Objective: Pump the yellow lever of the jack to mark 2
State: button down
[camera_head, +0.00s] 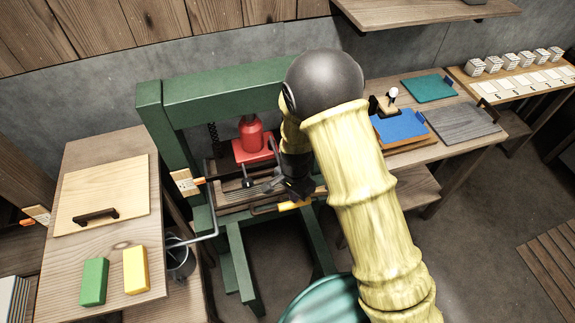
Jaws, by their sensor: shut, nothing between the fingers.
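The red jack (250,138) stands inside a green press frame (225,83), on a red block. A lever with a yellow grip (292,205) sticks out low at the front of the frame. My gripper (301,194) is at the lever's grip, just above it or against it; I cannot tell whether they touch. It is shut with nothing held, and its fingertips are partly hidden by my yellow-sleeved arm.
A wooden bench at left holds a board with a dark handle (97,215), a green block (94,281) and a yellow block (135,269). A bucket (180,260) stands beside it. At right, a bench holds a blue sheet (400,126) and a grey board (460,123).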

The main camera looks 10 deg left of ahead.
notch_tip(320, 180, up, 7)
jog(key=p, duration=0.5)
notch_tip(320, 180, down, 14)
jog(key=b, duration=0.9)
jog(key=shift+b, duration=0.3)
notch_tip(320, 180, up, 14)
jog(key=p, duration=1.1)
send_over(294, 207)
jog(key=w, duration=0.2)
jog(key=shift+s+a+r, duration=0.1)
jog(key=shift+s+a, duration=0.05)
jog(key=shift+a, duration=0.1)
